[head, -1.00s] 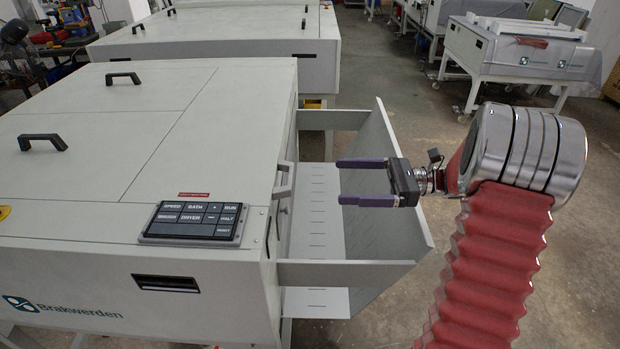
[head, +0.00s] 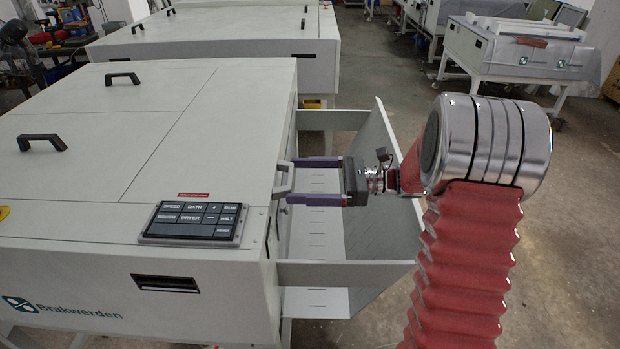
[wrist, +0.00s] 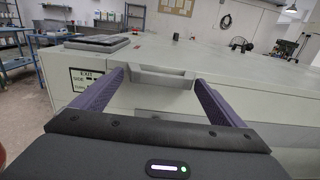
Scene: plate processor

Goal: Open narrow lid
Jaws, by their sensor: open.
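The narrow lid (head: 236,125) is the light grey right-hand strip of the near machine's top, lying flat and closed. A grey bar handle (head: 284,180) projects from its right edge. In the wrist view the handle (wrist: 152,80) lies between the purple fingers, just ahead of my jaws. My gripper (head: 291,181) is open, its two fingertips at the handle's ends. The fingers are not closed on it; I cannot tell whether either touches it.
A keypad (head: 194,221) sits on the near machine's top, left of the handle. An open-topped grey tray (head: 345,273) extends from the machine's right side below my gripper. Black handles (head: 42,142) stand on the wider panels. Open floor (head: 575,250) lies to the right.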

